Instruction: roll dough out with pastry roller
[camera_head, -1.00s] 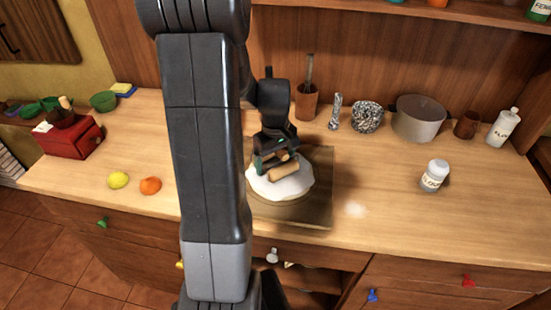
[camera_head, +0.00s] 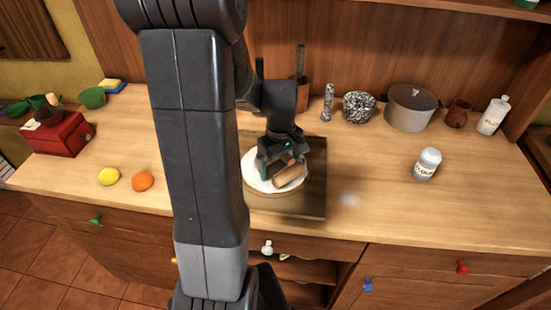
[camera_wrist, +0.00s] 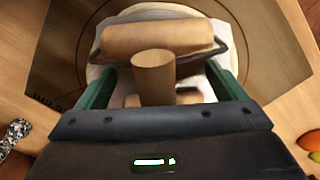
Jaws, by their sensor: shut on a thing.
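The pastry roller (camera_head: 290,174) has a wooden cylinder and a wooden handle. My gripper (camera_head: 278,160) is shut on the handle, and the roller lies at the dough in the head view. In the wrist view the roller's cylinder (camera_wrist: 150,36) is beyond the upright handle (camera_wrist: 153,78), between the green fingers of my gripper (camera_wrist: 155,88). The pale round dough (camera_head: 258,180) lies on the wooden board (camera_head: 312,205). My arm and gripper hide part of it. Whether the roller presses on the dough or sits just above cannot be told.
A flour shaker (camera_head: 427,164) stands right of the board, by a pale flour patch (camera_head: 349,199). A pot (camera_head: 410,110), a speckled bowl (camera_head: 358,107) and a bottle (camera_head: 493,116) line the back. A lemon (camera_head: 108,176), an orange (camera_head: 143,180) and a red box (camera_head: 58,138) are left.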

